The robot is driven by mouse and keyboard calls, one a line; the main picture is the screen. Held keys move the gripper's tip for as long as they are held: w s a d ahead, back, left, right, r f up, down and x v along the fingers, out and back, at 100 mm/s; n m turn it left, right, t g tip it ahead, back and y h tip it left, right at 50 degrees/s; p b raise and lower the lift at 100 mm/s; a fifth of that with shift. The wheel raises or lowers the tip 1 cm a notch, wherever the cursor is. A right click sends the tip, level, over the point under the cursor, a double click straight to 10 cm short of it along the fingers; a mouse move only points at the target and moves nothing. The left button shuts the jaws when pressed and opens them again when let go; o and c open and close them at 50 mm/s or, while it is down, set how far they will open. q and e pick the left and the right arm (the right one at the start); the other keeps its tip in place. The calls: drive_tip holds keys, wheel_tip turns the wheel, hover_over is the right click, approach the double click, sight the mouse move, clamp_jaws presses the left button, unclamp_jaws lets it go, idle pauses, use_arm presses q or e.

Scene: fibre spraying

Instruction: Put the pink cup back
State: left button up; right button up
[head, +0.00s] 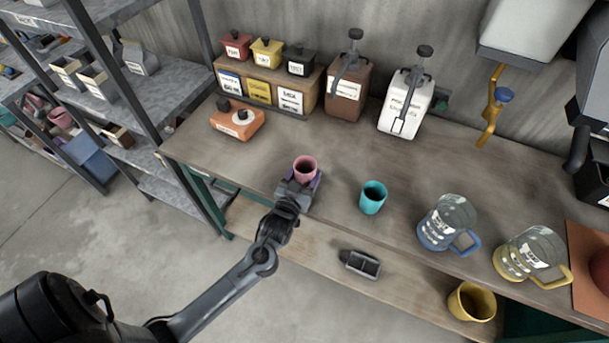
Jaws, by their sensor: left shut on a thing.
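The pink cup (305,169) is upright over the workbench, left of the teal cup. My left gripper (300,184) reaches in from the lower left and is shut on the pink cup. A purple piece (318,181) shows beside the gripper, just under the cup; I cannot tell whether the cup touches it or the bench. My right gripper is out of view.
A teal cup (373,197), a blue-handled jar (446,224) and a yellow-handled jar (528,254) stand to the right. An orange device (237,121) sits at the left. Dispensers and boxes line the back. A yellow cup (471,302) and a dark tray (360,264) are on the lower shelf.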

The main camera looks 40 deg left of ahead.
use_arm(q)
drive_tip(key=shift+f, duration=0.1)
drive_tip(key=o, duration=1.1)
drive_tip(key=shift+c, duration=0.2)
drive_tip(key=s+d+m+g+h, duration=0.2)
drive_tip(key=s+d+g, duration=0.2)
drive_tip(key=s, duration=0.4)
drive_tip(key=s+d+f+m+g+h, duration=0.1)
drive_tip(key=s+d+g, duration=0.3)
drive_tip(key=s, duration=0.5)
drive_tip(key=s+d+f+m+g+h+p, duration=0.1)
drive_tip(key=s+d+g, duration=0.3)
drive_tip(key=s, duration=0.5)
drive_tip(key=shift+m+g+h, duration=0.4)
drive_tip(key=shift+m+h, duration=0.5)
drive_tip(key=shift+s, duration=0.1)
